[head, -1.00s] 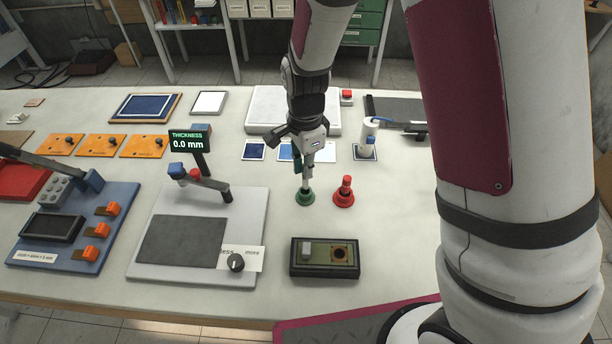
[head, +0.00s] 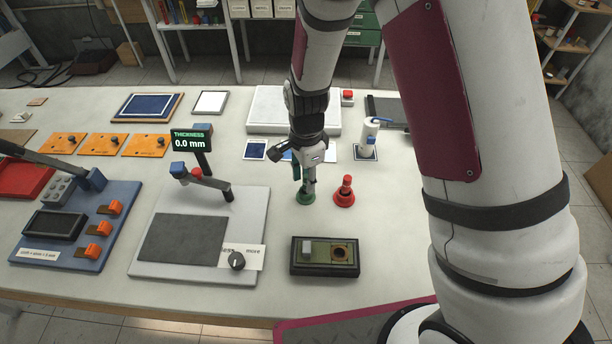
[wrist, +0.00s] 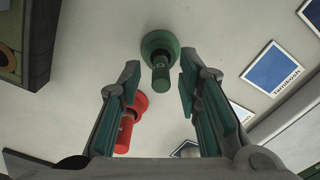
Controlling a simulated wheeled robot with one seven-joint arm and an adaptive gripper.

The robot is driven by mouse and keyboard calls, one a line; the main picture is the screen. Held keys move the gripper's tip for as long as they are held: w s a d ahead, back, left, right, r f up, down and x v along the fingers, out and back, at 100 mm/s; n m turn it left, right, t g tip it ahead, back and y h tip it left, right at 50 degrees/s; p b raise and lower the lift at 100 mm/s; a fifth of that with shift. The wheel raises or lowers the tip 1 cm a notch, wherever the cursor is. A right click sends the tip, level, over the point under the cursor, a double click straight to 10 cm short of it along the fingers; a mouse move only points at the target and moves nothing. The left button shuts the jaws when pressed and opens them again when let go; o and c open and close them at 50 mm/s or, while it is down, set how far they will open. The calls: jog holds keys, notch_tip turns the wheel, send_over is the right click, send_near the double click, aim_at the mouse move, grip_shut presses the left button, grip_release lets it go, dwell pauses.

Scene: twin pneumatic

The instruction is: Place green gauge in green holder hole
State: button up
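The green gauge (wrist: 161,74) stands upright in a round green base (wrist: 153,43) in the wrist view. In the head view the base (head: 304,198) shows on the table, with the gauge mostly hidden by my gripper (head: 306,184). My gripper (wrist: 158,80) is open, with its fingertips on either side of the gauge's end and gaps visible. A red gauge (head: 346,182) stands in a red base (head: 344,199) just to the right. A dark box (head: 325,271) nearer the front has an olive-green plate with a round hole (head: 339,253).
A grey plate with a thickness display (head: 191,140) stands to the left. A white cylinder (head: 368,135) is behind right. The table between the green base and the dark box is clear.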

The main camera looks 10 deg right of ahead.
notch_tip(320, 180, up, 18)
jog(key=s+d+r+n+t+b, duration=0.1)
jog(key=s+d+n, duration=0.1)
jog(key=d+n, duration=0.1)
jog(key=s+d+r+n+t, duration=0.2)
jog(key=s+d+r+n, duration=0.2)
jog(key=s, duration=0.4)
jog(key=s+d+r+n+t, duration=0.2)
jog(key=s+d+r+n, duration=0.3)
jog(key=s+r+n, duration=0.2)
jog(key=shift+s+r+n+t, duration=0.3)
jog(key=shift+s+r, duration=0.4)
jog(key=shift+s, duration=0.05)
jog(key=shift+w, duration=0.1)
jog(key=shift+a, duration=0.15)
